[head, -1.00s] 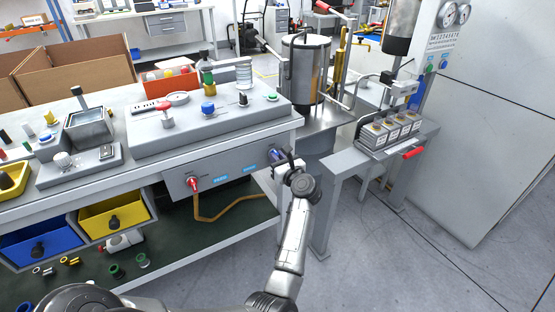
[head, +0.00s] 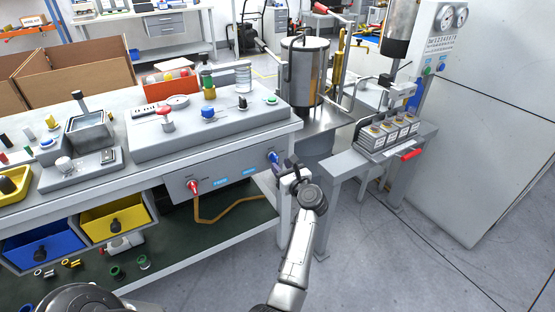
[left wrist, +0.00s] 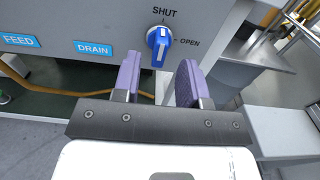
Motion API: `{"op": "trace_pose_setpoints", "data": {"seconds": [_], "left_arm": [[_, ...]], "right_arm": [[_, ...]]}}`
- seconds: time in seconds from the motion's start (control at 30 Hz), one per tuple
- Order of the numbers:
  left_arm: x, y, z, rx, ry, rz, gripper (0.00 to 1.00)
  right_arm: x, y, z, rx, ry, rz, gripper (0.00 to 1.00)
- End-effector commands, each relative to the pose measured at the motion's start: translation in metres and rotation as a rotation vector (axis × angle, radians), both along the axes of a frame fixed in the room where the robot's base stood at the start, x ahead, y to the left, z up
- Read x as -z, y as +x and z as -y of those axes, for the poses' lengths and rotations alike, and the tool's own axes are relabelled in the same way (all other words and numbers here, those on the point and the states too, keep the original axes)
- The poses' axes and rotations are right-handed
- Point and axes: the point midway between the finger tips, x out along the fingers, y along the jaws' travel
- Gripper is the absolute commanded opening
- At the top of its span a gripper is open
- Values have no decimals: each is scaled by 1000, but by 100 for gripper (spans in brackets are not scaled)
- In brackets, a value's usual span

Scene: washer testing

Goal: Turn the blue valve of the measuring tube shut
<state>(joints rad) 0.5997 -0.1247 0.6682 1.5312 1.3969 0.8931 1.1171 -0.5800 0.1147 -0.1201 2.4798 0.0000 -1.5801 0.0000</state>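The blue valve (head: 273,157) is on the right end of the grey front panel. In the left wrist view the blue valve (left wrist: 158,39) has a white stripe and its handle stands roughly upright, toward the SHUT mark above rather than the OPEN mark at right. My left gripper (head: 287,170) is just in front of and to the right of the valve. In the left wrist view the gripper (left wrist: 159,80) has its two purple fingers apart, with nothing between them, and the valve stands beyond the fingertips. My right gripper is not in view.
A red valve (head: 193,186) sits further left on the panel, with an amber hose (head: 228,208) hanging below. FEED (left wrist: 19,40) and DRAIN (left wrist: 94,48) labels are left of the blue valve. A grey stand with weights (head: 390,133) is to the right. Open floor lies in front.

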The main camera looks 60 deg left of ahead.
Motion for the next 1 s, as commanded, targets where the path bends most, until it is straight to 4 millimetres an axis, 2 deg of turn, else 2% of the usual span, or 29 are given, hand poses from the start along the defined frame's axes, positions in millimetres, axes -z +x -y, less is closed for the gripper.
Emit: {"op": "trace_pose_setpoints", "data": {"seconds": [0.03, 0.2, 0.5, 0.7, 1.0], "left_arm": [[-3, 0, 12, 2, -2, -4, 39], [-3, -1, 46, 2, -2, -2, 39], [-2, -2, 89, 0, 0, -1, 39], [-1, -3, 101, 0, 0, -1, 39], [0, -3, 103, -1, 1, 0, 39]], "right_arm": [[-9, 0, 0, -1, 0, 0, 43], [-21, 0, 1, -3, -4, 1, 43], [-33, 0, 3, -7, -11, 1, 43], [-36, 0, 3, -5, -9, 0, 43], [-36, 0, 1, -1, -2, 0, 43]]}}
